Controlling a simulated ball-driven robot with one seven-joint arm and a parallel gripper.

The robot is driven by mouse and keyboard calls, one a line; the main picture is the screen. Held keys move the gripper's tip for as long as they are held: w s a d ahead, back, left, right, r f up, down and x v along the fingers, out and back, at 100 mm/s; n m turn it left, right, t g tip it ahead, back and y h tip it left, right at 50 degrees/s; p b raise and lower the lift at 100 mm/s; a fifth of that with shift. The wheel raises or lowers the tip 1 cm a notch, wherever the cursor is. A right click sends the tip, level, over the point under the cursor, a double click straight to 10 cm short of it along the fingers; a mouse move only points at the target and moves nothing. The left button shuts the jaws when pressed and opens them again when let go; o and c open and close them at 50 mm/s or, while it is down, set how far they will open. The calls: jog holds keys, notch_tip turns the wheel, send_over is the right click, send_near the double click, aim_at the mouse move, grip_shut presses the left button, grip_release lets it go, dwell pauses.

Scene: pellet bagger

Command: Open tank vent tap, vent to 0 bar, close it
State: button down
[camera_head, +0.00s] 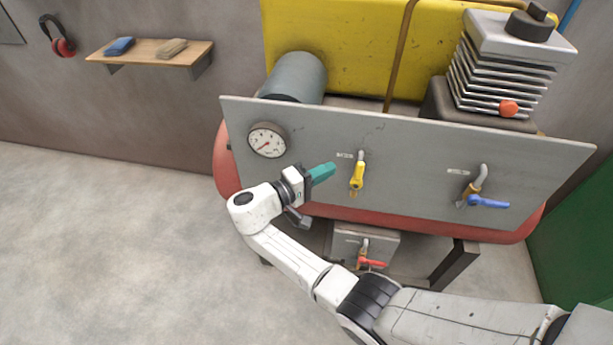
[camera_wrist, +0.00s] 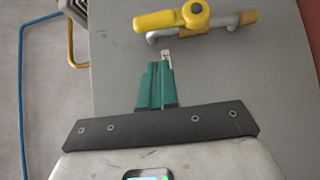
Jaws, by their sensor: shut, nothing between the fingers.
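A grey panel (camera_head: 420,165) carries a round gauge (camera_head: 267,140); its red needle points down and left, and the numbers are too small to read. A tap with a yellow handle (camera_head: 357,176) sits mid-panel, its handle lying roughly along its pipe. It also shows in the wrist view (camera_wrist: 172,18). A tap with a blue handle (camera_head: 488,202) is at the right, its handle across the pipe. A tap with a red handle (camera_head: 373,264) is lower down, handle pointing right. Labels are unreadable. My gripper (camera_head: 331,167), with green fingers, is shut and empty, left of the yellow handle and apart from it.
A red tank (camera_head: 222,165) lies behind the panel. A finned compressor head (camera_head: 505,75) and yellow guard (camera_head: 335,45) stand above. A dark support leg (camera_head: 455,264) is below right. A wall shelf (camera_head: 150,52) and open floor are at left.

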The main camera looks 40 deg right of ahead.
aim_at(358, 175)
jog(key=shift+s+d+p, duration=0.75)
jog(key=shift+s+d, duration=0.55)
jog(key=shift+s, duration=0.3)
